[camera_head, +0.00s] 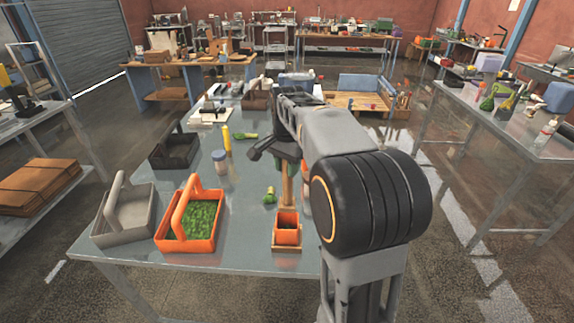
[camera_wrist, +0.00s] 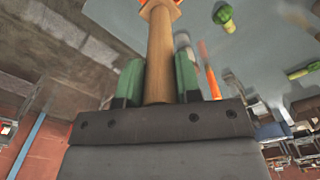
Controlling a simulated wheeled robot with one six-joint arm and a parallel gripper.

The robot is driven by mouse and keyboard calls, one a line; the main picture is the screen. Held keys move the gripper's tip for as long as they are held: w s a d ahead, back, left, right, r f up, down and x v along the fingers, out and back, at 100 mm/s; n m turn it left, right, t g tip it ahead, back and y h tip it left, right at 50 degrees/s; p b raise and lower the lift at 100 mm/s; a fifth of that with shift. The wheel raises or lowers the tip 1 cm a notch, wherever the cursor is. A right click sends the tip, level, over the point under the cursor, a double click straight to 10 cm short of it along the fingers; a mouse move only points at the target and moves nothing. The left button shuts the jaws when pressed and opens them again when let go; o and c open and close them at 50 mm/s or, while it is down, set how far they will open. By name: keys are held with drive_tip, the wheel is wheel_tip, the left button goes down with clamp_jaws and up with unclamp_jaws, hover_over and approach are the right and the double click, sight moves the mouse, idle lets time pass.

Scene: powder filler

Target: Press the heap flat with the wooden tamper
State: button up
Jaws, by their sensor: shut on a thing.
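My gripper (camera_head: 284,160) is shut on the wooden tamper (camera_head: 287,190). In the wrist view, the green pads of my gripper (camera_wrist: 159,75) close on both sides of the tamper's round shaft (camera_wrist: 160,45), which flares at its far end. In the head view the tamper hangs about upright, its lower end at or over the small orange box (camera_head: 288,236) on a wooden base. A bit of the orange box (camera_wrist: 178,3) shows past the tamper's end in the wrist view. The heap is not visible; the inside of the box is mostly hidden.
An orange caddy (camera_head: 190,244) with green granules stands left of the box. A grey caddy (camera_head: 125,222) and a black caddy (camera_head: 174,150) stand further left. A jar (camera_head: 221,162) and green-topped items (camera_head: 269,196) lie nearby. The table's front edge is close to the box.

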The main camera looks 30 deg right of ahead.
sight(287, 183)
drive_tip(key=shift+f+b, duration=2.05)
drive_tip(key=shift+f, duration=1.1)
drive_tip(key=shift+f+b, duration=3.35)
drive_tip(key=shift+f, duration=1.4)
drive_tip(key=shift+r, duration=0.15)
drive_tip(key=shift+r+p, duration=4.25)
drive_tip(key=shift+r, duration=0.6)
drive_tip(key=shift+f, duration=0.2)
